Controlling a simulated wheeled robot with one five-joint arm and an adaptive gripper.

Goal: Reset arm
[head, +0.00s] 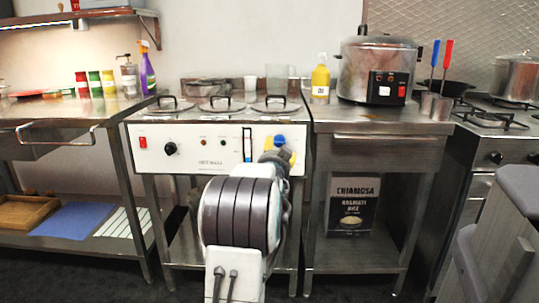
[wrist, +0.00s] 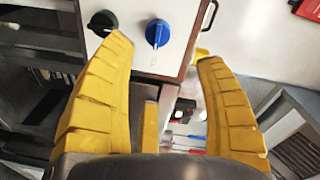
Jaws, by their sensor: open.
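My gripper (wrist: 164,50) is open in the wrist view, its two yellow fingers spread wide with nothing held between them. A blue knob (wrist: 157,33) on a pale panel shows between and beyond the fingertips; I cannot tell the exact distance. In the head view my arm reaches forward to the front of the steel bain-marie unit (head: 205,136). The gripper is mostly hidden behind my arm there, with a little yellow (head: 270,153) showing beside the blue knob (head: 280,140).
A steel counter with a large cooker (head: 378,65) and a yellow bottle (head: 320,78) stands right of the unit. A stove (head: 490,125) is at far right. Another counter with a purple spray bottle (head: 147,72) is at left. Dark floor shows in front.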

